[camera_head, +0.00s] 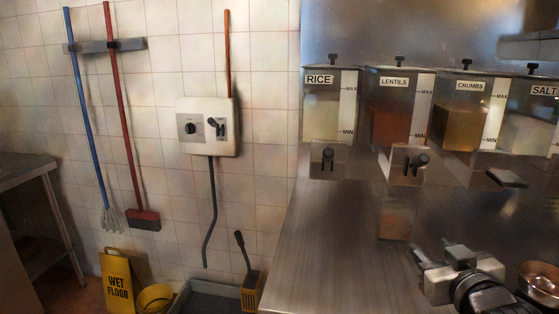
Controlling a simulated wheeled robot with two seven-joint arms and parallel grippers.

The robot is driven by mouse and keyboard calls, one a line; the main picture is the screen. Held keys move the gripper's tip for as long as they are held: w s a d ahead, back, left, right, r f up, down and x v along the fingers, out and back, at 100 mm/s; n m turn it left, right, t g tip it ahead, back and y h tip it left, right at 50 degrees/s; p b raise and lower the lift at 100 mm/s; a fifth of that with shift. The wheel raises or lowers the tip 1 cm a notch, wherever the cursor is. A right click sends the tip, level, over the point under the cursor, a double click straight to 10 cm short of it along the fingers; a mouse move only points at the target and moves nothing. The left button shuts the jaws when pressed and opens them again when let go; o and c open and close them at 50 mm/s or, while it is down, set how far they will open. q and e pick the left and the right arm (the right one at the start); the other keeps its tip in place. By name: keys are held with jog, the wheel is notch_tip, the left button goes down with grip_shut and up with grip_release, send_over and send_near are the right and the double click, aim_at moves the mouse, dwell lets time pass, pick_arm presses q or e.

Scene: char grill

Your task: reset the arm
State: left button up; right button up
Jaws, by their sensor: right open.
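My right gripper (447,259) shows at the lower right, over the steel counter (335,235). Its jaws are apart and nothing shows between them. The black wrist of my right arm (478,290) comes in from the bottom edge. My left gripper and left arm are not in view.
Dispensers for rice (322,115), lentils (392,122), crumbs (462,125) and salt (527,132) hang above the counter. A copper-coloured pan (540,280) is right of my gripper. A control box (208,126) is on the tiled wall. A yellow wet-floor sign (117,281) stands lower left.

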jog(key=s+a+f+g, duration=0.3)
jog(key=s+f+g, duration=0.1)
jog(key=s+f, duration=0.4)
jog(key=s+a+f+g+y, duration=0.1)
jog(key=s+a+f+g, duration=0.25)
jog(key=s+f, duration=0.4)
jog(key=s+a+f+g, duration=0.2)
jog(key=s+f+g, duration=0.35)
jog(key=s, duration=0.45)
jog(key=w+a+f+t+y, duration=0.1)
jog(key=w+a+f+t, duration=0.1)
jog(key=w+f+t, duration=0.1)
jog(key=w+a+f+n+t+y, duration=0.1)
jog(key=w+a+f+t+y, duration=0.1)
jog(key=f, duration=0.4)
jog(key=shift+w+a+t, duration=0.4)
jog(key=shift+a+t, duration=0.3)
jog(key=shift+t, duration=0.4)
